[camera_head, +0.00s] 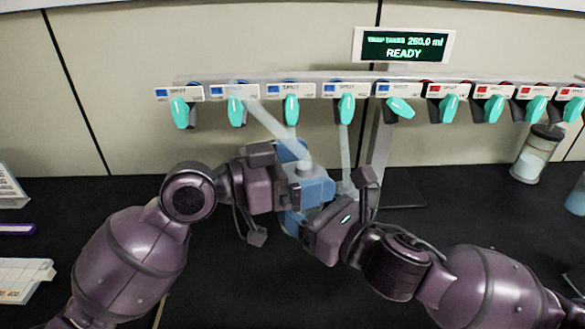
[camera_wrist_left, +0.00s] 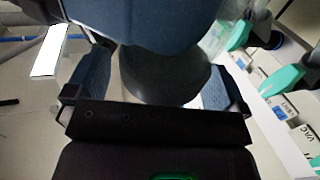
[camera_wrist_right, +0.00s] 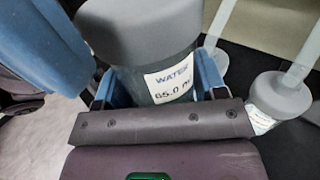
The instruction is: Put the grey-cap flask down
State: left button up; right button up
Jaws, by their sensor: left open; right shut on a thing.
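The grey-cap flask (camera_wrist_right: 140,28) is large and close in the right wrist view. Its label (camera_wrist_right: 172,84) reads "WATER 65.0 m" with the end cut off. My right gripper (camera_wrist_right: 155,88) is shut on the flask below its cap. In the head view the right gripper (camera_head: 302,222) sits close to the left one, and the two largely hide the flask. My left gripper (camera_head: 300,178) is open. In the left wrist view a dark round body (camera_wrist_left: 160,80) shows between its blue fingers; I cannot tell whether they touch it.
A manifold with several teal valves (camera_head: 291,108) runs along the wall. Clear tubes lead down from it; one ends at a grey-capped flask (camera_wrist_right: 280,96) right of the held one. A display reading READY (camera_head: 404,46) stands above. Dark worktop (camera_head: 215,285) is clear in front.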

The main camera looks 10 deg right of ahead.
pick_arm(q)
jog(key=c, duration=1.1)
pick_arm(e)
jog(key=o, duration=1.1)
